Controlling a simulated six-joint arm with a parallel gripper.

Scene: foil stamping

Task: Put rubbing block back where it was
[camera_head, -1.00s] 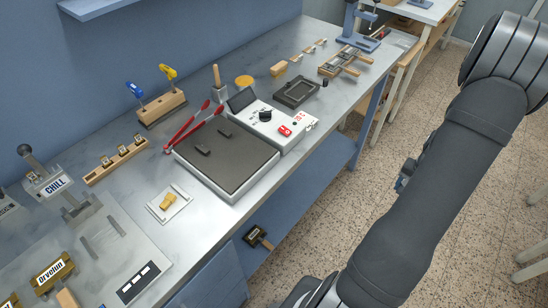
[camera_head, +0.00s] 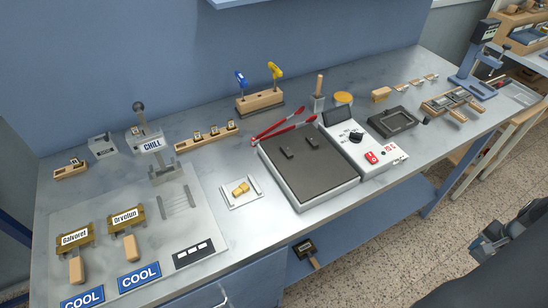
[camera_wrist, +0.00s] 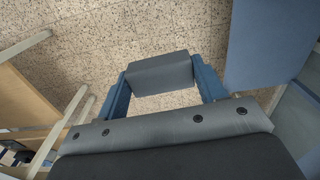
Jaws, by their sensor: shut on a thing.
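My gripper (camera_wrist: 163,80) is shut on a grey block, which I take to be the rubbing block (camera_wrist: 160,72). In the wrist view the block sits crosswise between the two blue fingers, over the speckled floor. In the head view my gripper (camera_head: 488,242) is at the right edge, off the front of the bench and over the floor. The block cannot be made out clearly there. No spot marked for the block can be told in these frames.
The bench (camera_head: 235,225) holds a hot plate (camera_head: 310,165), red tongs (camera_head: 278,128), a dark tray (camera_head: 394,122), a white tray with yellow pieces (camera_head: 241,193), and a wooden rack with blue and yellow tools (camera_head: 260,101). Bare bench shows along the front edge.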

